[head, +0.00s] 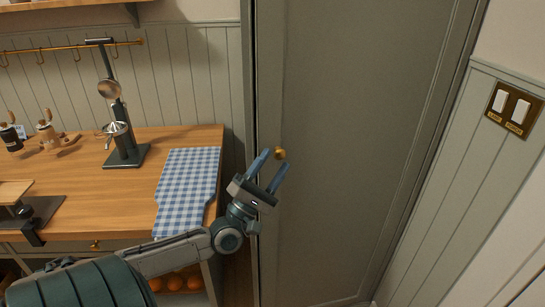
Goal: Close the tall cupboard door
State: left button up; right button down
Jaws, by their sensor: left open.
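The tall cupboard door (350,130) is a grey-green panel filling the middle of the head view. It has a small round brass knob (280,153) near its left edge. A dark line runs down that edge beside the frame; the door looks flush or nearly so, and I cannot tell if a small gap remains. My left gripper (275,160) is open and empty, its two blue-grey fingers pointing up at the knob. The fingertips are at or just in front of the knob; I cannot tell if they touch it. My right gripper is out of view.
A wooden counter (80,175) stands left of the door, with a blue checked cloth (187,185) and a dark metal stand (125,152). Oranges (173,282) lie on a shelf below. A brass switch plate (513,110) is on the right wall.

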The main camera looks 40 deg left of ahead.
pick_arm(q)
jog(key=v, duration=0.7)
jog(key=shift+s+b, duration=0.25)
jog(key=shift+b, duration=0.1)
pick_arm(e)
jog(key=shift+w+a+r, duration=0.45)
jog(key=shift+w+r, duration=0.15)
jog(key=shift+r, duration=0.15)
pick_arm(q)
jog(key=shift+r, duration=0.1)
